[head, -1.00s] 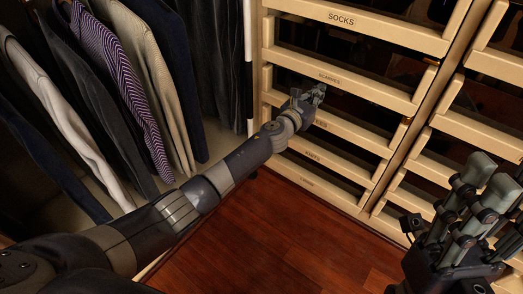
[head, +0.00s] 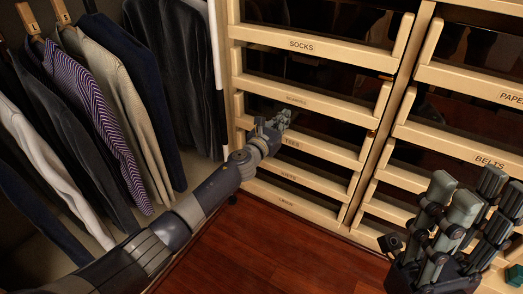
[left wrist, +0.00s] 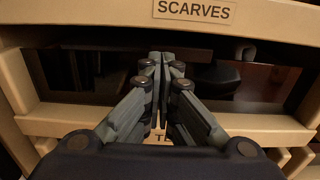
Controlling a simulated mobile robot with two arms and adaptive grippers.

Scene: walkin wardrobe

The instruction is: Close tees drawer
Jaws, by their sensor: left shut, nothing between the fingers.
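The tees drawer (head: 325,151) has a pale wooden front with a TEES label, in the rack below the scarves drawer (head: 335,101). In the left wrist view, its front rail (left wrist: 262,128) runs across the lower middle, with its label partly hidden behind my fingers. How far it is pulled out is hard to tell. My left gripper (head: 284,117) is shut and empty, at the left part of the tees front. It also shows in the left wrist view (left wrist: 160,58), its tips over the dark gap above the rail. Contact is unclear. My right gripper (head: 468,200) is open and empty at the lower right.
The socks drawer (head: 310,46) is higher up; two more drawers lie below tees. A second rack with a belts drawer (head: 460,147) stands to the right. Hanging clothes (head: 100,110) fill the left side. The red wooden floor (head: 270,250) in front is clear.

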